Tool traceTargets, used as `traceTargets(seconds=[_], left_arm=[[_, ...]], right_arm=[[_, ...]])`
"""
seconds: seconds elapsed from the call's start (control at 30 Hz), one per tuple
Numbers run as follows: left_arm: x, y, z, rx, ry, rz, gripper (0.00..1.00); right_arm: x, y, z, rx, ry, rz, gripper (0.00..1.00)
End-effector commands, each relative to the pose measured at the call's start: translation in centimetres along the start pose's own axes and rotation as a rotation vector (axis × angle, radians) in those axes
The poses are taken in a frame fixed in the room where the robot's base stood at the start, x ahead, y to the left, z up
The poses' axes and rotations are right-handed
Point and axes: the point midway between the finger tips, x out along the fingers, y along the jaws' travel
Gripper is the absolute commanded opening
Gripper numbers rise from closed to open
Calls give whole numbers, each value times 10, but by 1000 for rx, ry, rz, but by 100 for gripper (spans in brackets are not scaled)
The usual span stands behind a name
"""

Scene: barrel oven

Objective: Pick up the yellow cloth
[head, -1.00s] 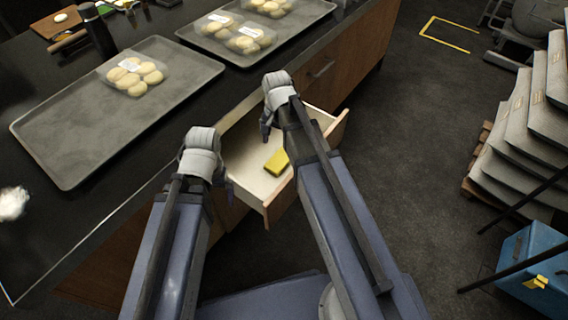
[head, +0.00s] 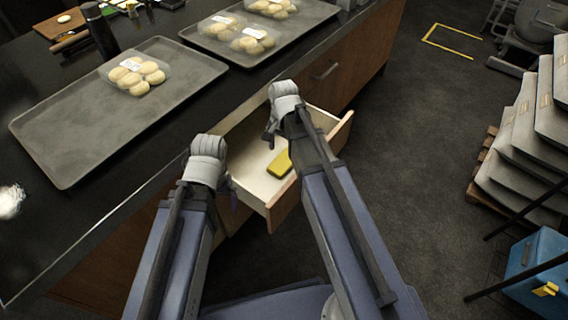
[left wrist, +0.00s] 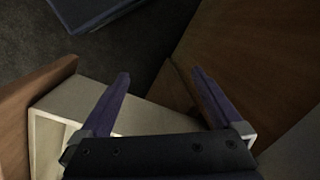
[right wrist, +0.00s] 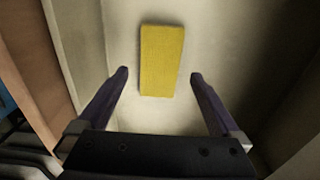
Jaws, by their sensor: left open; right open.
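The yellow cloth (head: 280,164) lies flat in the open drawer (head: 250,165). In the right wrist view the cloth (right wrist: 162,60) is a yellow rectangle on the drawer's pale floor, just beyond my fingertips and roughly centred between them. My right gripper (right wrist: 159,75) is open and empty above the drawer. In the head view its fingers (head: 268,135) show at the drawer's back part. My left gripper (left wrist: 160,78) is open and empty beside the drawer's left side. In the head view it is mostly hidden behind its own wrist.
A dark counter (head: 60,220) runs along the left with a grey tray (head: 70,140) and another tray (head: 215,48), both holding packs of buns. Stacked sacks (head: 535,130) and a blue bin (head: 540,262) stand at the right. The floor between is clear.

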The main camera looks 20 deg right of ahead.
Motion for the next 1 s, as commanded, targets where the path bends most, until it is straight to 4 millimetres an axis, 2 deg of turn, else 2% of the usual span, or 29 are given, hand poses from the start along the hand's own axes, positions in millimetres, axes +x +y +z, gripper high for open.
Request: traceTargets(seconds=[0.37, 0.7, 1.0], left_arm=[[46, 4, -3, 0, 0, 0, 100], [48, 5, -3, 0, 0, 0, 100], [48, 4, -3, 0, 0, 0, 100]], right_arm=[[47, 0, -4, 0, 0, 0, 100], [48, 0, -4, 0, 0, 0, 99], [48, 0, -4, 0, 0, 0, 65]])
